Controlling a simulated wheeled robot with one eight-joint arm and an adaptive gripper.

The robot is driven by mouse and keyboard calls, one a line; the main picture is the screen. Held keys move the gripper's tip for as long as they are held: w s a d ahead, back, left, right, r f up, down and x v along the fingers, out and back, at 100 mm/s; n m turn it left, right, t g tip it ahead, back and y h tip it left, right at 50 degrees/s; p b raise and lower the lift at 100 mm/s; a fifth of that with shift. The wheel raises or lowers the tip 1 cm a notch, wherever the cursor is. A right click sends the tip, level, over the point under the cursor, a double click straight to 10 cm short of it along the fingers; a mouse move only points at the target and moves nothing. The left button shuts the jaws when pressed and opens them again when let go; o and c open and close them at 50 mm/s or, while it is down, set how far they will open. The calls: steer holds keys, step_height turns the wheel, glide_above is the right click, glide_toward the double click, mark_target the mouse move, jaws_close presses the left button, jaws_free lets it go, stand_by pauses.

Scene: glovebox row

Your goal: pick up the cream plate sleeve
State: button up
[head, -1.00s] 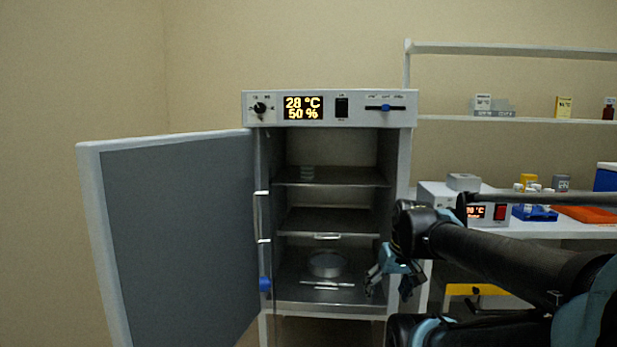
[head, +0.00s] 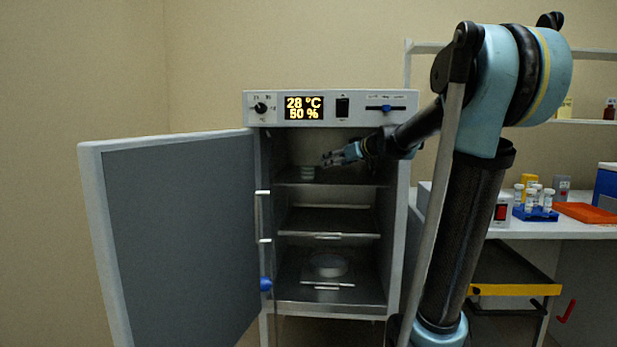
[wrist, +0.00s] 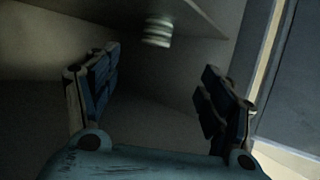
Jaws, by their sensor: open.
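A small pale stack with a ribbed side, which looks like the cream plate sleeve (head: 307,173), stands on the upper shelf inside the open cabinet, toward its left side. In the wrist view the pale stack (wrist: 158,30) shows near the top, beyond and between the fingers. My gripper (head: 326,158) is inside the cabinet above the upper shelf, just right of the stack and a little higher in the head view. In the wrist view my gripper (wrist: 161,62) is open, with nothing between its fingers.
The cabinet door (head: 175,240) is swung open to the left. The upper shelf (head: 350,180) is bare right of the stack. A round dish (head: 328,265) sits at the cabinet's bottom. A bench with a blue tube rack (head: 535,213) and an orange tray (head: 588,213) stands right.

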mark_target(310, 166)
steer(key=x, duration=1.2)
steer(key=shift+w+r, duration=0.35)
steer(key=shift+r, duration=0.05)
steer(key=shift+r+x, duration=0.2)
steer(key=shift+x, duration=1.15)
steer(key=shift+r+x, duration=0.15)
steer(key=shift+x, duration=1.2)
steer(key=shift+w, duration=0.2)
steer(key=c, duration=1.2)
